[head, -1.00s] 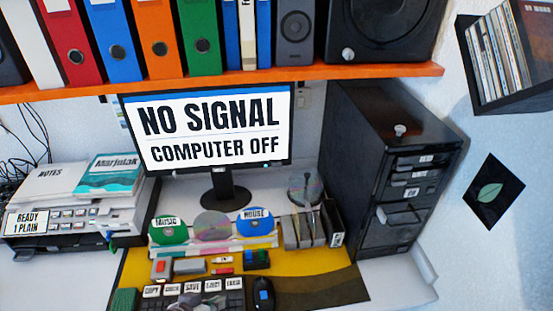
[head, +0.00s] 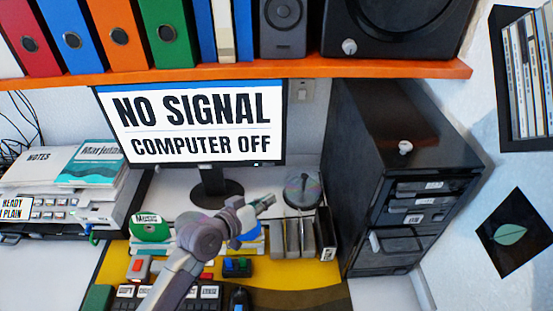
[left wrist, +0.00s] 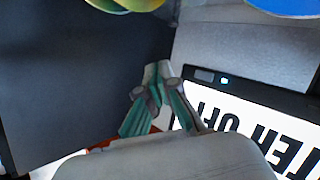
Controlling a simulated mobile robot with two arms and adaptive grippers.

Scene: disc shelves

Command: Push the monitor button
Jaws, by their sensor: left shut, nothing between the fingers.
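The monitor (head: 200,130) stands on the desk and reads "NO SIGNAL / COMPUTER OFF". A small lit spot, apparently the monitor button (head: 257,164), sits at the lower right of its black bezel. In the left wrist view the monitor screen (left wrist: 265,135) appears upside down, with a small grey button and a white light (left wrist: 225,80) on the bezel. My left gripper (head: 270,199) is shut and empty, in front of and below the monitor's lower right corner, apart from it in the head view. Its closed fingertips also show in the left wrist view (left wrist: 158,70). My right gripper is out of view.
A black computer tower (head: 380,150) stands right of the monitor. An orange shelf (head: 240,77) with binders and speakers runs above. A disc rack, a metal organiser (head: 292,240) with a disc above it, and a keyboard (head: 200,305) lie below the screen. A printer with papers stands left.

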